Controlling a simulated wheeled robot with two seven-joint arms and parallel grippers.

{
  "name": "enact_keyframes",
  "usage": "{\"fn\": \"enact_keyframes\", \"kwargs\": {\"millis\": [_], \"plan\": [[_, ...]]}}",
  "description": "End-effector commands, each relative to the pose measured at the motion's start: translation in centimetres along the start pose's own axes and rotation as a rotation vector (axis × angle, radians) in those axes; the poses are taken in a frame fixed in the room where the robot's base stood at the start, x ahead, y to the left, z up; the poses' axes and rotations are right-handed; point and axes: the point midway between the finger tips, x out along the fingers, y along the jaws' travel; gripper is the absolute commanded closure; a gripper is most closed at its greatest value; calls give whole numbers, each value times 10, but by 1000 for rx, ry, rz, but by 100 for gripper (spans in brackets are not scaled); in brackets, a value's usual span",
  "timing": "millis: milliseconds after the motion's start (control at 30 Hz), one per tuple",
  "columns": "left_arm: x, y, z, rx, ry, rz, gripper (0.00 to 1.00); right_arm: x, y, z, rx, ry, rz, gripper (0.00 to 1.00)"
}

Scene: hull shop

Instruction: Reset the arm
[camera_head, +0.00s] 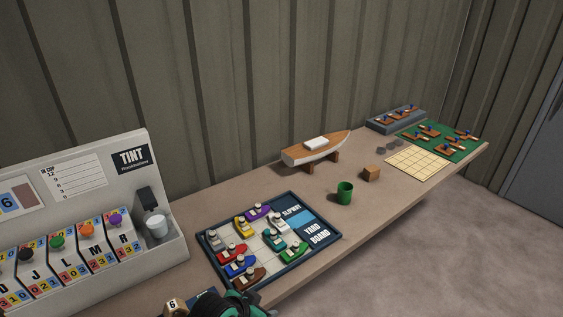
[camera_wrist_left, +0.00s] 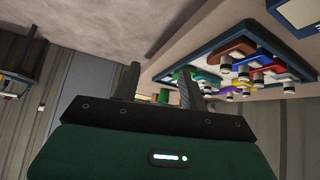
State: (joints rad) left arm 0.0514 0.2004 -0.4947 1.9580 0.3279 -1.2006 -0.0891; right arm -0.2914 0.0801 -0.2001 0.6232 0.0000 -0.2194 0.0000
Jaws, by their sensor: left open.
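My left gripper (camera_wrist_left: 158,84) shows in the left wrist view, its two dark fingers standing apart with nothing between them. In the head view, a dark and green part of my left arm shows at the bottom edge, in front of the yard board; the fingertips are hard to make out there. The yard board (camera_head: 325,243) is a dark-rimmed tray with several small coloured boats on it. It also shows in the left wrist view (camera_wrist_left: 200,62), beyond the fingers at upper right. My right gripper is not in view.
A tint machine (camera_head: 165,190) with coloured knobs stands at left. A model boat (camera_head: 318,150), green cup (camera_head: 345,193), wooden block (camera_head: 371,173), cream grid (camera_head: 418,163) and green mat (camera_head: 470,151) lie along the bench. A corrugated wall stands behind.

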Motion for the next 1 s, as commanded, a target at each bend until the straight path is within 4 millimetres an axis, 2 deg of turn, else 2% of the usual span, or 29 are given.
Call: {"fn": "enact_keyframes", "kwargs": {"millis": [200, 400, 500, 700, 933, 967, 1000], "plan": [[-41, 3, 61, -113, -85, -58, 57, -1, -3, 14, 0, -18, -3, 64], [-96, 0, 126, -236, -195, -152, 57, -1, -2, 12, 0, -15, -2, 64], [-119, -1, 149, -280, -240, -191, 57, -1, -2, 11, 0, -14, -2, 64], [-156, -1, 183, -344, -313, -255, 57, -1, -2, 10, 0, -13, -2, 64], [-194, 0, 214, -404, -386, -321, 57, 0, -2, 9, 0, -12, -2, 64], [-192, -1, 217, -407, -392, -324, 57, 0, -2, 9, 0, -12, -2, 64], [-182, -3, 220, -405, -394, -320, 57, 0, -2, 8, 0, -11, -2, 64]]}}
